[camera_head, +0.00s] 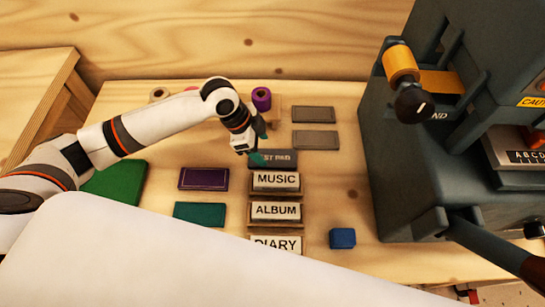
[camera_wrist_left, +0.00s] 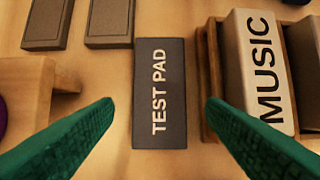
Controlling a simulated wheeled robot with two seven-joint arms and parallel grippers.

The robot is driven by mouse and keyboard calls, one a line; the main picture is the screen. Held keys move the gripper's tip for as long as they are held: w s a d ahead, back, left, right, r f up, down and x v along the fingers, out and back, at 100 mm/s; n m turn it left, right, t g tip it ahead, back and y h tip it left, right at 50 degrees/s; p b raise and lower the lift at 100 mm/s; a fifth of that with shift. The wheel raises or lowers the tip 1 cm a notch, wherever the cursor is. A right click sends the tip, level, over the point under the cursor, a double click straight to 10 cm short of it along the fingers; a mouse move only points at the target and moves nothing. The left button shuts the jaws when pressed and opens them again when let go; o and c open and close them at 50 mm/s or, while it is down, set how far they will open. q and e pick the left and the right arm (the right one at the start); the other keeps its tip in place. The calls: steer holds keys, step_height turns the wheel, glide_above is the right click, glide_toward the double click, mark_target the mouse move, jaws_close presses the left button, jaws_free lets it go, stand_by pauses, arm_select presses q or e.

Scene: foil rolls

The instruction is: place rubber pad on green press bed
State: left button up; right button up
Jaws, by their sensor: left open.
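A flat dark grey pad marked TEST PAD (camera_head: 284,158) lies on the table just behind the MUSIC block; in the left wrist view this pad (camera_wrist_left: 160,65) is centred. My left gripper (camera_head: 252,153) is open and over the left part of the pad. In the left wrist view the green fingers (camera_wrist_left: 160,105) are spread on either side of the pad, with nothing held. A large dark grey-green press (camera_head: 385,180) stands at the right; I cannot clearly tell which surface is its bed. My right gripper is not in view.
MUSIC (camera_head: 276,180), ALBUM (camera_head: 275,211) and DIARY (camera_head: 277,243) blocks stand in a column. Two plain grey slabs (camera_head: 316,140) lie behind. A green slab (camera_head: 115,184), purple book (camera_head: 203,179), teal slab (camera_head: 200,213) and blue block (camera_head: 342,238) lie around. A purple roll (camera_head: 261,98) stands behind.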

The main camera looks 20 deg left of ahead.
mark_target(271, 157)
arm_select(q)
steer(key=x, duration=0.5)
steer(key=shift+w+d+r, duration=0.1)
steer(key=c, duration=0.9)
